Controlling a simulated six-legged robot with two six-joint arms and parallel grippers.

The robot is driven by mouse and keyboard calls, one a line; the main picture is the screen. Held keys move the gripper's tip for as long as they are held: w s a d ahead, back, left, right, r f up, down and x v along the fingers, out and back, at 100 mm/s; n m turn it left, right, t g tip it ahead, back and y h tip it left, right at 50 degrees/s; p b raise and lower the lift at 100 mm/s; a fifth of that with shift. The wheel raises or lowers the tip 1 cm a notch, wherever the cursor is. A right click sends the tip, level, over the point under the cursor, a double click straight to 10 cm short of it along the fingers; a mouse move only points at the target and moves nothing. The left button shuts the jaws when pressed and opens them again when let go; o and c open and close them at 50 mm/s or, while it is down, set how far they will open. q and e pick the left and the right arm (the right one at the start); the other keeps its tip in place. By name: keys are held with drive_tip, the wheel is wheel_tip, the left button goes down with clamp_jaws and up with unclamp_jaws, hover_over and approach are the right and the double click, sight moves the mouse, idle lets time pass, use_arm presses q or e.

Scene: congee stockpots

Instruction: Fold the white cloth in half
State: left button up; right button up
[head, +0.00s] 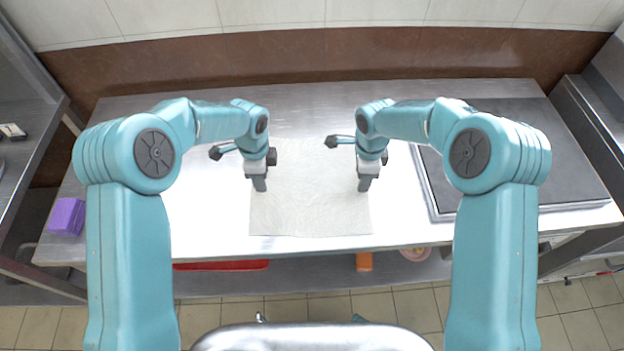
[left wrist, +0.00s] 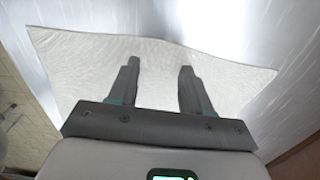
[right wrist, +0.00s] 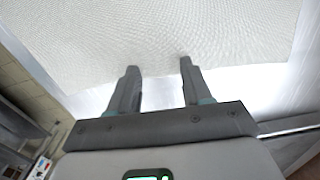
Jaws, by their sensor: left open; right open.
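The white cloth (head: 310,205) lies spread out on the metal table (head: 205,215), close to its front edge. It looks unfolded in the head view. My left gripper (head: 260,186) is above the cloth's left side, and my right gripper (head: 364,186) is above its right side. Both point down. In the left wrist view the cloth (left wrist: 225,85) spreads beyond the open fingers (left wrist: 158,65). In the right wrist view the cloth (right wrist: 160,35) also lies beyond the open fingers (right wrist: 158,68). Neither gripper holds anything. The cloth's far edge is hard to make out in the glare.
A dark flat slab (head: 550,140) with a metal rim covers the table's right side. A purple block (head: 67,216) is at the left end. A red item (head: 220,265) and an orange item (head: 364,262) are below the front edge. Bare table lies left of the cloth.

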use_arm(q)
drive_tip(key=shift+w+a+f, duration=0.15)
drive_tip(key=shift+w+a, duration=0.05)
drive_tip(key=shift+w, duration=0.05)
use_arm(e)
drive_tip(key=shift+w+a+f, duration=0.15)
drive_tip(key=shift+w, duration=0.05)
use_arm(q)
drive_tip(key=shift+f, duration=0.15)
use_arm(e)
drive_tip(key=shift+f, duration=0.1)
use_arm(q)
drive_tip(key=shift+d, duration=0.1)
drive_tip(key=shift+c, duration=0.2)
use_arm(e)
drive_tip(key=shift+f, duration=0.1)
drive_tip(key=shift+c, duration=0.2)
use_arm(q)
drive_tip(key=shift+s, duration=0.15)
drive_tip(key=shift+c, duration=1.2)
use_arm(e)
drive_tip(key=shift+s, duration=0.15)
drive_tip(key=shift+c, duration=1.2)
use_arm(q)
clamp_jaws()
use_arm(e)
clamp_jaws()
drive_tip(key=shift+r, duration=0.2)
